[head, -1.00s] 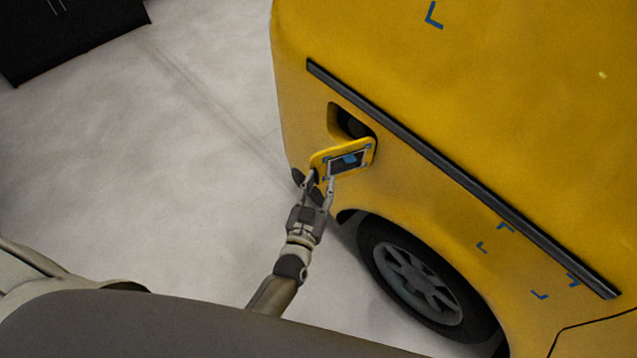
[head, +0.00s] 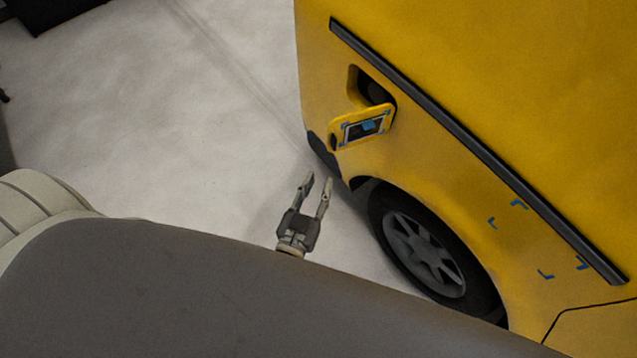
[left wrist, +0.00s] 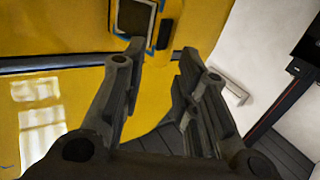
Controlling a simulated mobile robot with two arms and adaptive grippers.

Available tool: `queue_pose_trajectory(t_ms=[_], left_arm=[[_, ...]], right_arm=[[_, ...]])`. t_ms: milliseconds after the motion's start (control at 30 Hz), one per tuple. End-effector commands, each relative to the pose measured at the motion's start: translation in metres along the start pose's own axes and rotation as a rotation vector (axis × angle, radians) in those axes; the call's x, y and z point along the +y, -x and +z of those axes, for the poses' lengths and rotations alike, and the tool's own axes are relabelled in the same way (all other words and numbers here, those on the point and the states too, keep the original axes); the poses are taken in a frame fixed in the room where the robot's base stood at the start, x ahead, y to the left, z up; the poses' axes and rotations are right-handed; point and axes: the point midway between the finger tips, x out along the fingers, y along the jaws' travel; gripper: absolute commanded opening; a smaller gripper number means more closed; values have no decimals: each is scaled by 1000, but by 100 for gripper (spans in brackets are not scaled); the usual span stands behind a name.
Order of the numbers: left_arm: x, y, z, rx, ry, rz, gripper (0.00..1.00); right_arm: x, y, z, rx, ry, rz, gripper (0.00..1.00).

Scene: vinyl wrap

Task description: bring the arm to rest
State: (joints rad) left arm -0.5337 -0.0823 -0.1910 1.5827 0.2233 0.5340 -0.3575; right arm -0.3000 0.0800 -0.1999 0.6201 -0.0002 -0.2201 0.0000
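My left gripper (head: 316,190) is open and empty in the head view, a little below the open flap (head: 362,128) on the yellow vehicle (head: 440,110) and apart from it. The flap is yellow, with a dark panel, a light frame and blue marks on its face. It hangs open below a dark recess (head: 372,92) in the vehicle's side. In the left wrist view the two fingers (left wrist: 158,60) are spread with nothing between them. The flap's dark panel (left wrist: 134,18) shows past the fingertips at the top. My right gripper is in neither view.
The vehicle's front wheel (head: 425,252) and dark trim strip (head: 480,150) lie right of the gripper. Blue corner marks (head: 518,204) show on the body panel. The pale floor (head: 200,110) to the left is clear. A black cabinet (head: 50,12) stands at the far upper left.

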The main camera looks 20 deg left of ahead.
Motion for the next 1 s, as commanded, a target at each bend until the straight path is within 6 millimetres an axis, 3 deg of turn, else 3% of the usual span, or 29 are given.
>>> queue_pose_trajectory(t_ms=[333,467,567,667,800,1000], left_arm=[[0,0,2,-4,-1,2,29],[4,4,33,-74,-6,31,29],[10,16,88,-204,-17,81,29],[13,40,160,-386,-30,135,29],[3,91,255,-658,-57,189,29],[-36,189,363,-1054,-105,208,29]], right_arm=[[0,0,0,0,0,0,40],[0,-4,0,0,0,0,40],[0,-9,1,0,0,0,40],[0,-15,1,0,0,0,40],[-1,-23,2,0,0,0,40],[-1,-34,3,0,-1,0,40]])
